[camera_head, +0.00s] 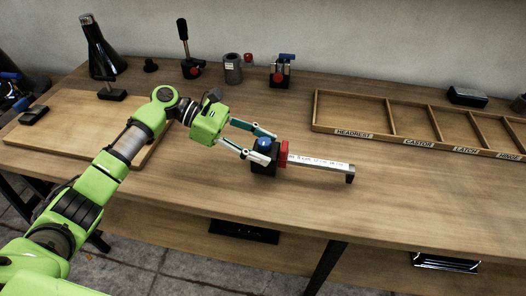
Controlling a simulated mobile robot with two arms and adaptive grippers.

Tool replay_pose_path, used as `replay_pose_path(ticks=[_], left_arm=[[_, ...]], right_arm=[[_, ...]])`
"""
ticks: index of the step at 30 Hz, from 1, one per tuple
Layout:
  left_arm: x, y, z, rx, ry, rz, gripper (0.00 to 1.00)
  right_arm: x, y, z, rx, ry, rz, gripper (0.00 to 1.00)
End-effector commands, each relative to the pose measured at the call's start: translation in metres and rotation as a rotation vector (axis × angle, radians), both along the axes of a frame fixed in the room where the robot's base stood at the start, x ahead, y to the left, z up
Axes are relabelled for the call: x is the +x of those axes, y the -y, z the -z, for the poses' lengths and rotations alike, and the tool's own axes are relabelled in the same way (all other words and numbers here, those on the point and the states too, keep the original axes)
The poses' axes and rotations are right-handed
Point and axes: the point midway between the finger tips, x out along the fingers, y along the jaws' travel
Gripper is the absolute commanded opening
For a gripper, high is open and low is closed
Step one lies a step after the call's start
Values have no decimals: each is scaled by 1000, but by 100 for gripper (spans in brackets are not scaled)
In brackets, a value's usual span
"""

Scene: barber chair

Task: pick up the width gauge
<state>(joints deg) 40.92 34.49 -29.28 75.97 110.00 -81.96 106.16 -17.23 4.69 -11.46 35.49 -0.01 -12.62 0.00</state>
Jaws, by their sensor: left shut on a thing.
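The width gauge (320,163) is a pale ruler-like bar with dark markings, a red slider and a dark end jaw. It lies low over the front middle of the wooden table, pointing right. At its left end is a black block with a blue knob. My left gripper (263,148) reaches in from the left and is shut on the gauge's black end, its fingers at either side of the blue knob. I cannot tell whether the gauge touches the table. My right gripper is not in view.
A wooden tray (314,118) with labelled compartments lies at the right. A wooden board (60,128) is at the left. A black flask (100,50), a lever device (187,62), a metal cylinder (232,70) and a small clamp (282,72) stand along the back. The table right of the gauge is clear.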

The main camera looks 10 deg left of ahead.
Motion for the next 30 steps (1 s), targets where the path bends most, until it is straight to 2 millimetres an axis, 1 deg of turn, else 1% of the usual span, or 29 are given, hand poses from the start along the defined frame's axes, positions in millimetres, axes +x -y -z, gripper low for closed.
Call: replay_pose_path(ticks=[1,2,5,11,12,15,21,25,30], left_arm=[[1,0,-11,-4,8,0,9],[0,0,-16,-4,9,1,9],[-15,3,-31,-2,8,2,9],[-53,9,-76,0,10,3,9],[-63,11,-77,0,5,3,9],[-83,15,-86,0,4,3,9],[-116,22,-101,-1,4,1,9],[-129,24,-108,-3,2,0,9],[-137,26,-112,-3,2,0,9]], right_arm=[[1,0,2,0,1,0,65],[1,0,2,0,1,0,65],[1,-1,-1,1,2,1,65],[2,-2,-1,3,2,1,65],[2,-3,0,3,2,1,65],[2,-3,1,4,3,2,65],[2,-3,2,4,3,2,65],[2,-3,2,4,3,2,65],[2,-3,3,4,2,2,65]])
